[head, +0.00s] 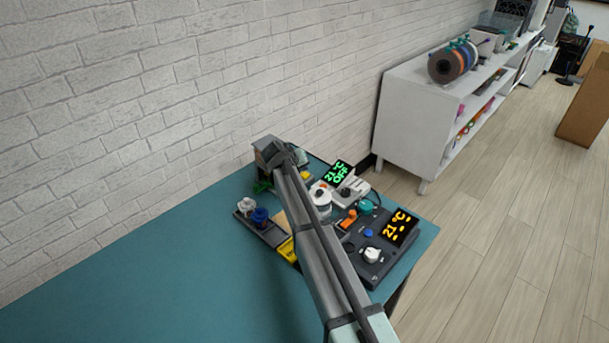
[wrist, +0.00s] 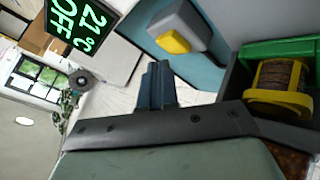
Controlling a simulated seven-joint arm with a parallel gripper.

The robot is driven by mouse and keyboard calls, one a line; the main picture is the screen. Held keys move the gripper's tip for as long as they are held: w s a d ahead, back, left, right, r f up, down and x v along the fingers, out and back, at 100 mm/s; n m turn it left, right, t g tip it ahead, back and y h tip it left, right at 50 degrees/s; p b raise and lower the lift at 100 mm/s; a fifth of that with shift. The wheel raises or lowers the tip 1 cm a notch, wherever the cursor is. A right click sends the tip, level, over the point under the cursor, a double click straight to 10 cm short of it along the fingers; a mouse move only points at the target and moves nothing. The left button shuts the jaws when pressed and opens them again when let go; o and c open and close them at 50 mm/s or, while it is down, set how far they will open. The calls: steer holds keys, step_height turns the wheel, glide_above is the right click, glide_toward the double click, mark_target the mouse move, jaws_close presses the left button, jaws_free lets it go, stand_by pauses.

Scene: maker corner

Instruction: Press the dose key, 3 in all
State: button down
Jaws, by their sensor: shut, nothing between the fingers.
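My gripper (wrist: 157,72) shows in the wrist view with its dark fingers together and nothing between them. In the head view my arm reaches over the bench and its far end hides the fingers. A yellow key (wrist: 174,42) sits on a pale grey unit (wrist: 187,22), beyond and slightly right of the fingertips in the wrist view, apparently apart from them. The yellow key also shows in the head view (head: 306,175), just right of my arm's end. No label is readable, so I cannot tell for sure that it is the dose key.
On the teal bench (head: 190,240) stand a black panel with an orange display (head: 397,227), a white knob (head: 373,255) and a blue button (head: 369,233). A green display (head: 338,173) reads 21 °C OFF. A yellow spool (wrist: 280,85) lies right in the wrist view. The bench's left is clear.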

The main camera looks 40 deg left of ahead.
mark_target(303, 175)
steer(key=shift+f, duration=0.95)
stand_by(1.5)
steer(key=shift+r, duration=0.95)
steer(key=shift+r, duration=2.5)
